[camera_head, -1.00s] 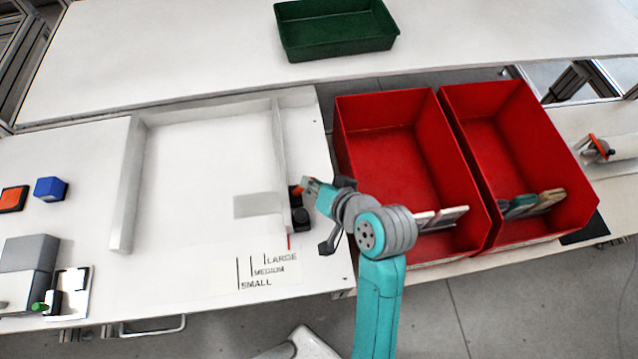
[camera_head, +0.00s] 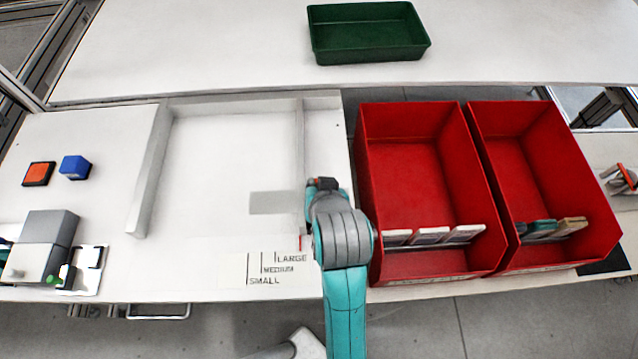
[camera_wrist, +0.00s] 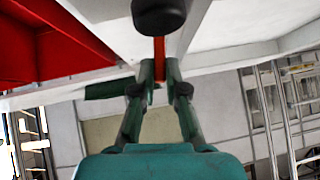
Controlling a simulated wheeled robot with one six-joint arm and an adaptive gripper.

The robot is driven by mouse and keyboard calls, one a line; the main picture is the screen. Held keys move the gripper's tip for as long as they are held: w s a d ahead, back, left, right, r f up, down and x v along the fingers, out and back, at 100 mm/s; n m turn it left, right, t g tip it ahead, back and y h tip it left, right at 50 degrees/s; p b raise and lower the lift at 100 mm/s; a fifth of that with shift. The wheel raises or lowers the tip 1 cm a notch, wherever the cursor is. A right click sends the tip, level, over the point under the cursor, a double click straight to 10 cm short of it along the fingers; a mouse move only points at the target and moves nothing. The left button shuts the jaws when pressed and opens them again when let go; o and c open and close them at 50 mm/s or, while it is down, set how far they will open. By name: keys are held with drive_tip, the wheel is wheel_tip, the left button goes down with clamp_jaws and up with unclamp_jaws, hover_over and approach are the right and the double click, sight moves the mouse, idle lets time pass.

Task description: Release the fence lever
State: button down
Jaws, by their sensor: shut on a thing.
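The fence (camera_head: 301,140) is a pale upright strip on the right side of the white tray area. The orange-red fence lever (camera_wrist: 159,48) is a narrow bar below a round black knob (camera_wrist: 160,14) in the wrist view. My gripper (camera_wrist: 160,76) has its two green fingers closed on the lever's end. In the head view my gripper (camera_head: 322,184) is at the fence's right side, and my arm hides most of the lever and knob there. A red pointer (camera_head: 300,242) sits by the LARGE, MEDIUM and SMALL scale (camera_head: 268,267).
Two red bins (camera_head: 362,150) (camera_head: 480,140) with several small pieces stand close to the right of my arm. A green tray (camera_head: 312,35) is on the back table. A blue block (camera_head: 75,167), an orange button (camera_head: 38,174) and a grey box (camera_head: 48,229) are at left.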

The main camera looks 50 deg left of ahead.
drive_tip(key=shift+f, duration=0.1)
drive_tip(key=c, duration=1.5)
unclamp_jaws()
drive_tip(key=v, duration=0.7)
drive_tip(key=shift+s+d+r, duration=0.15)
drive_tip(key=shift+r, duration=0.05)
